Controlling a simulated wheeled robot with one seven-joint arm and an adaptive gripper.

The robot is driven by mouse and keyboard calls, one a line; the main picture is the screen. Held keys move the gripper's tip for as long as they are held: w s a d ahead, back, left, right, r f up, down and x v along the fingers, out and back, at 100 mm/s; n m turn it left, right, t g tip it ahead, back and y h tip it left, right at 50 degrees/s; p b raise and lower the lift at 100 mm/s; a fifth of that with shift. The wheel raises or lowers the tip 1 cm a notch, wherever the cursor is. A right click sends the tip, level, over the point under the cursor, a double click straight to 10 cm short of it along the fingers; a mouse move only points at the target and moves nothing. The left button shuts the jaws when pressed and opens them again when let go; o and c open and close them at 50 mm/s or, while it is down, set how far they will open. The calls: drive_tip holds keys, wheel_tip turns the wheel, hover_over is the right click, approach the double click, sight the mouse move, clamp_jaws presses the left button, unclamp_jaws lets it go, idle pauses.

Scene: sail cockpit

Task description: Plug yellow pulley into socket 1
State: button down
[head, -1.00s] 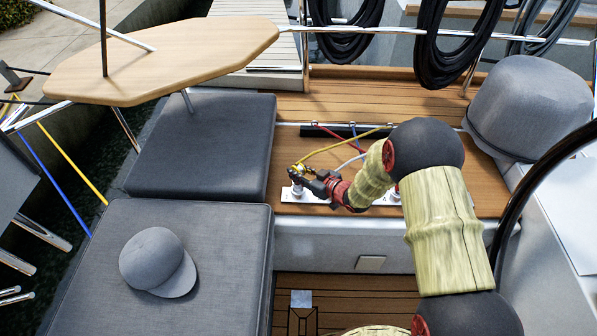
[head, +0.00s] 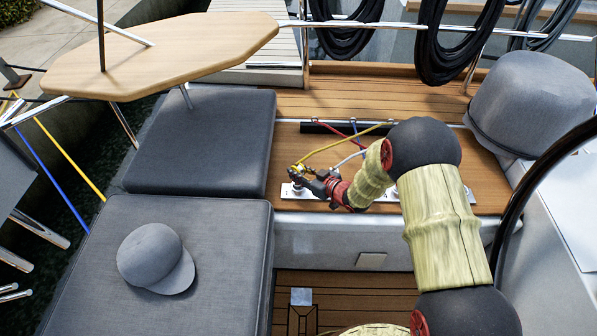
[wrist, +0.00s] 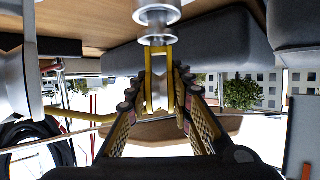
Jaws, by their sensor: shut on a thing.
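The yellow pulley (wrist: 161,92) is between the fingers of my gripper (wrist: 160,100) in the wrist view, with the yellow line leading off it. My gripper (head: 295,174) is shut on the pulley over the left end of the white socket strip (head: 378,196) in the head view. The silver socket (wrist: 157,16) at that end lines up with the pulley's metal stem in the wrist view. The stem meets the socket or is very close to it; I cannot tell how far in it sits. The socket number is not legible.
Red, blue and white lines run from a dark rail (head: 345,128) behind the strip. A grey cushion (head: 205,150) lies close on the left, with a grey cap (head: 155,258) on the nearer cushion. A wooden table (head: 160,55) overhangs the back left.

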drive_tip(key=shift+f+b, duration=0.6)
drive_tip(key=shift+f, duration=0.35)
drive_tip(key=c, duration=1.6)
unclamp_jaws()
drive_tip(key=shift+o, duration=0.5)
drive_tip(key=shift+s+d, duration=0.1)
drive_tip(key=v, duration=1.1)
drive_tip(key=shift+s+d, duration=0.2)
drive_tip(key=shift+s, duration=0.05)
